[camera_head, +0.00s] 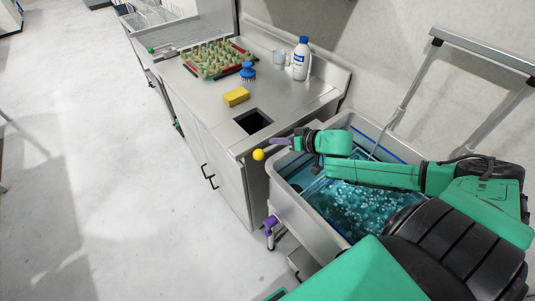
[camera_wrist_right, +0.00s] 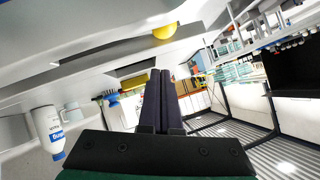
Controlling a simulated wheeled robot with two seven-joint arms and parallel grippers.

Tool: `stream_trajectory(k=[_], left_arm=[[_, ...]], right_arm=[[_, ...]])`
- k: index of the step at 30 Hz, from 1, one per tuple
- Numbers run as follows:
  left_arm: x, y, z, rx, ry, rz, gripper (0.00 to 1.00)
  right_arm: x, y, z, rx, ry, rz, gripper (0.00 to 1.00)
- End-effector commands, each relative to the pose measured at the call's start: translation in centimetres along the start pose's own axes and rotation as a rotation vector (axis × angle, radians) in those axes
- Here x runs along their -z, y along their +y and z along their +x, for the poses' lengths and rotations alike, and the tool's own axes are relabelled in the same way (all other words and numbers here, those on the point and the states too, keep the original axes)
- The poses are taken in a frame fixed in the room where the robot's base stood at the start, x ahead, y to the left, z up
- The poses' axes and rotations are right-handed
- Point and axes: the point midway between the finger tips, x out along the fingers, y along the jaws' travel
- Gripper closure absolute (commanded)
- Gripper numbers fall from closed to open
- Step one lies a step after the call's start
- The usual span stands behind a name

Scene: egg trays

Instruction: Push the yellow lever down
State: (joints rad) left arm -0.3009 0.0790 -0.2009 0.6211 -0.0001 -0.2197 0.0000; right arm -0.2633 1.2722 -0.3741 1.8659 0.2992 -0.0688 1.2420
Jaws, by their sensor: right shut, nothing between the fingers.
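The yellow lever's round knob (camera_head: 258,155) shows at the front edge of the sink, by the corner where the counter meets it. It also shows at the top of the right wrist view (camera_wrist_right: 165,31). Its rod cannot be made out clearly. My right gripper (camera_head: 275,142) reaches over the sink from the right, its dark purple fingers pointing left. The fingertips are just above and to the right of the knob in the head view, and look apart from it. In the right wrist view the fingers (camera_wrist_right: 160,74) are pressed together and empty.
The sink (camera_head: 284,203) holds bubbly blue water. The steel counter (camera_head: 205,108) carries a yellow sponge (camera_head: 236,96), a blue brush (camera_head: 248,71), a white bottle (camera_head: 301,59) and a rack (camera_head: 217,60). A square opening (camera_head: 253,122) lies near the sink. A purple-handled valve (camera_head: 270,222) sits below the sink.

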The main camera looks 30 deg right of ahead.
Motion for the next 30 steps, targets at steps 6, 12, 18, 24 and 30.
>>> stream_trajectory(k=[6,12,18,24,30], left_arm=[[-0.7,0.0,0.6,0.000,-0.010,0.000,0.00],[-0.1,-0.1,0.1,0.002,-0.003,0.000,0.00],[0.0,-0.1,0.1,0.002,0.000,-0.001,0.00],[0.0,-0.1,0.1,0.002,0.000,-0.001,0.00],[0.0,-0.2,0.3,0.002,0.001,-0.001,0.00]], right_arm=[[-0.1,-0.1,2.5,0.002,0.002,0.001,1.00],[-2.4,-0.1,4.6,0.001,-0.001,0.003,1.00],[-2.8,-0.1,5.0,0.001,-0.001,-0.001,1.00],[-2.9,-0.1,5.0,0.000,-0.001,-0.003,1.00],[-4.5,-0.2,6.2,-0.071,0.001,-0.118,1.00]])
